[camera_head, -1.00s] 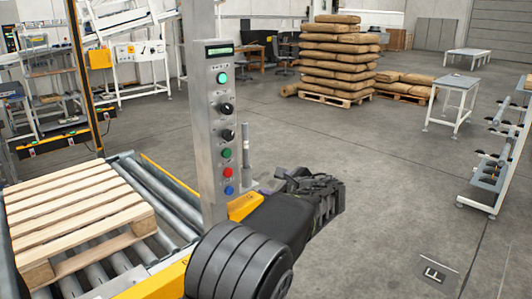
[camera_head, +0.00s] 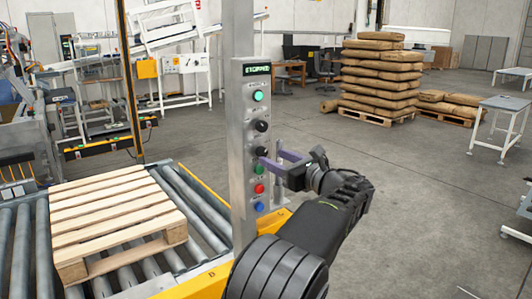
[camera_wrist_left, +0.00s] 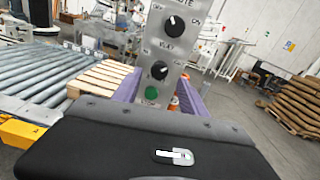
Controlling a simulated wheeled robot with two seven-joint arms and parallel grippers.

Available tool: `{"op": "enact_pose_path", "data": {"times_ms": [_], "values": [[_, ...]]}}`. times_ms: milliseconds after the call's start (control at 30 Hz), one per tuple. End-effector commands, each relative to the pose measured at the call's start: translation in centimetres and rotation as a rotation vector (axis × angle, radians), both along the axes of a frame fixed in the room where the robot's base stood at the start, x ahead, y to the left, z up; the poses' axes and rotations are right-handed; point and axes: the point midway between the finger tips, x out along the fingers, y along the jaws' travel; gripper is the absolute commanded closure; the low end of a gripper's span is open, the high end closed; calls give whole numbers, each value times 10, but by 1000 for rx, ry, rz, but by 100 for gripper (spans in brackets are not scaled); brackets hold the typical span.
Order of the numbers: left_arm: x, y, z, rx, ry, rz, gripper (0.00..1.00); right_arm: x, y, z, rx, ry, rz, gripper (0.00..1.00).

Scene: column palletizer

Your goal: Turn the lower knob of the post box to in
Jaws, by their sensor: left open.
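The grey post box (camera_head: 240,190) stands upright in the head view, with a lit display, a green button, two black knobs and more buttons below. The lower knob (camera_head: 261,151) is the second black one; it also shows in the left wrist view (camera_wrist_left: 159,70) with a pale pointer mark, and I cannot surely read its setting. The upper knob (camera_wrist_left: 174,25) sits above it. My left gripper (camera_head: 273,160) is open, its purple fingers pointing at the panel near the lower knob. In the wrist view the fingers flank the green button (camera_wrist_left: 151,93) below that knob. Contact cannot be told.
A wooden pallet (camera_head: 115,213) lies on the roller conveyor (camera_head: 20,245) to the left of the post. Sacks (camera_head: 380,75) are stacked on a pallet behind, and a small table (camera_head: 506,103) stands at the right. The floor between is clear.

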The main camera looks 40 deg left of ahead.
Motion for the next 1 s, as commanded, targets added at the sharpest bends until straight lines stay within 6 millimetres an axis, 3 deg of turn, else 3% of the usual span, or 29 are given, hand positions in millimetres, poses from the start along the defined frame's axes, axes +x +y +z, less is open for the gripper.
{"op": "enact_pose_path", "data": {"times_ms": [300,633,1000], "values": [[11,43,1,0,0,1,50,-2,-1,12,-3,4,-2,64],[12,46,0,-1,0,-1,50,-2,-1,12,-3,5,-1,64],[12,46,0,-1,0,-1,79,-2,-1,12,-3,5,-1,64]]}}
